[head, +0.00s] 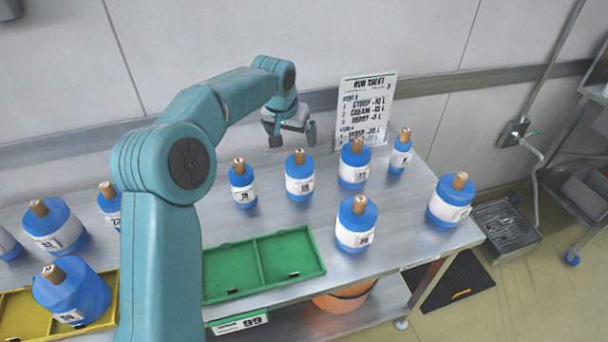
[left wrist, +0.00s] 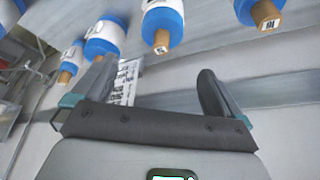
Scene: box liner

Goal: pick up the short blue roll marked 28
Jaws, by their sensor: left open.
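Several blue rolls with white label bands and brown cores stand upright on the steel table. The label numbers are too small to read surely, so I cannot tell which is 28. Small rolls stand at the middle (head: 243,186), just right of it (head: 300,177) and at the back right (head: 400,153). Larger ones stand at the back (head: 354,165), front (head: 355,224) and right (head: 449,201). My left gripper (head: 291,134) is open and empty, above and behind the middle rolls. In the left wrist view, rolls (left wrist: 163,22) show beyond its open fingers (left wrist: 155,88). My right gripper is out of view.
A green two-compartment tray (head: 258,239) lies empty at the table's front. A yellow tray (head: 18,314) with a large roll (head: 72,291) is at the lower left. More rolls (head: 55,228) stand at left. A white run sheet (head: 364,108) stands at the back against the wall.

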